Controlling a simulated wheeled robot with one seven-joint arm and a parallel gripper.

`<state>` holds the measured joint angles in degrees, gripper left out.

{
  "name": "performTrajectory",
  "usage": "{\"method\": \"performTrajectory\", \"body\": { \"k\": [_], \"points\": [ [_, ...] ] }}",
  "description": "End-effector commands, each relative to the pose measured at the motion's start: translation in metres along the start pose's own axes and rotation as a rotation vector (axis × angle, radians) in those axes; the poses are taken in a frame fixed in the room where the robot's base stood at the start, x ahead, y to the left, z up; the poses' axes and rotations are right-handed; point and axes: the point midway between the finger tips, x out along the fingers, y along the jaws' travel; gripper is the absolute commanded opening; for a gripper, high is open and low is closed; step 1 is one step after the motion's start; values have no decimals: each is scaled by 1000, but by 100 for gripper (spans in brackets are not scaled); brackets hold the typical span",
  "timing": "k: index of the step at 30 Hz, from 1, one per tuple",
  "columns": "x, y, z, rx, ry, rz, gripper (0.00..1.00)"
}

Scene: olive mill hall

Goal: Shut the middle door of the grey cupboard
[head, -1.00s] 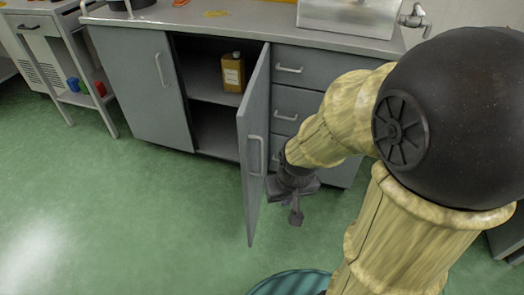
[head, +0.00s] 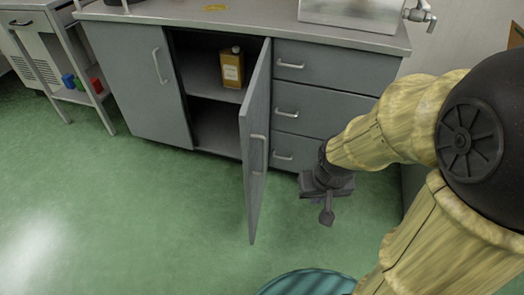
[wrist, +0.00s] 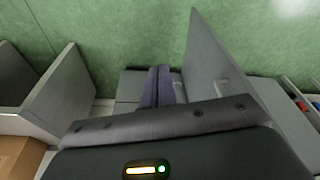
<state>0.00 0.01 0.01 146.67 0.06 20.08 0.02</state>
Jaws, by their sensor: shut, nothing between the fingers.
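The grey cupboard (head: 132,85) stands against the wall under a worktop. Its middle door (head: 252,190) stands wide open, swung out over the floor, with its handle on the face turned right. Behind it the compartment (head: 212,125) shows a shelf with an amber labelled container (head: 232,68). My gripper (head: 326,217) is shut and empty, low in front of the drawers, to the right of the door and apart from it. In the wrist view my closed fingers (wrist: 158,88) point toward the floor side, and the grey door panel (wrist: 205,60) rises to their right.
The left door (head: 140,90) is shut. Several closed drawers (head: 300,95) lie right of the opening. A trolley (head: 62,85) with blue and red items stands at far left. Green floor (head: 130,220) is clear in front; a teal round object (head: 305,283) shows at the bottom edge.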

Motion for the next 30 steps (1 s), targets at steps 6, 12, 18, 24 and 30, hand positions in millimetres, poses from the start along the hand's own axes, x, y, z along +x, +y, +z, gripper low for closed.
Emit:
{"method": "performTrajectory", "body": {
  "k": [6, 12, 18, 24, 30],
  "points": [
    [-10, 1, -5, 185, -76, -31, 0],
    [-28, -7, -23, 691, -282, -132, 0],
    [-48, -22, -66, 1260, -515, -289, 0],
    [-58, -24, -116, 1669, -686, -451, 0],
    [-57, -23, -131, 1773, -730, -505, 0]
  ]
}}
